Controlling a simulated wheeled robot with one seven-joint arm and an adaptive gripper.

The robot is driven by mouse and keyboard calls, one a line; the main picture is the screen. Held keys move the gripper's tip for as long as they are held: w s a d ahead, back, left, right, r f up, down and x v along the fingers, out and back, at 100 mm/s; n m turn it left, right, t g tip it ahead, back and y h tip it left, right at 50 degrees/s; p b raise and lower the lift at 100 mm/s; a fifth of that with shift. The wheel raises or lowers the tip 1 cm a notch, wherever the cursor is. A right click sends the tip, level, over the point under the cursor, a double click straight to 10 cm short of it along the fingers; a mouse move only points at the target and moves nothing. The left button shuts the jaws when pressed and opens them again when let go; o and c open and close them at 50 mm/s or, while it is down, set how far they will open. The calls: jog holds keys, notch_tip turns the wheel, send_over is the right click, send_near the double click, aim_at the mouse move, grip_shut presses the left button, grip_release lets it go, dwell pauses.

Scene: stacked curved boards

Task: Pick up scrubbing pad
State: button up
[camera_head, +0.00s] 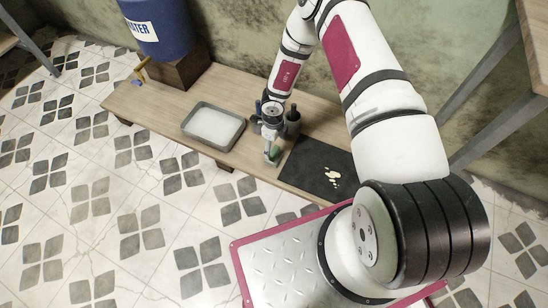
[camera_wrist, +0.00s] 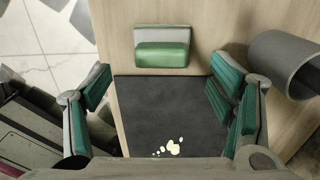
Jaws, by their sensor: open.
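The scrubbing pad (camera_wrist: 162,47) is a small block with a green face and a pale grey edge. It lies on the wooden bench (camera_wrist: 205,30) in the wrist view, just beyond the dark mat. My gripper (camera_wrist: 160,82) is open, its two green-padded fingers spread wide to the left and right. The pad lies between the finger lines but ahead of the fingertips, and nothing is between the fingers. In the head view my gripper (camera_head: 271,146) is low over the bench, and a bit of green shows at its tip; I cannot tell pad from finger there.
A dark mat (camera_head: 308,165) with cream pieces (camera_head: 332,177) lies right of my gripper. A grey cylinder (camera_wrist: 285,65) stands close to my right finger. A grey tray (camera_head: 214,147) with pale contents sits to the left. A blue water barrel (camera_head: 160,30) stands behind.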

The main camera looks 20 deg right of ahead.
aim_at(274, 151)
jog(key=shift+d+f+b, duration=0.15)
jog(key=shift+f+b, duration=1.5)
jog(key=shift+f, duration=1.45)
jog(key=shift+r, duration=0.1)
jog(key=shift+c, duration=0.6)
jog(key=c, duration=1.2)
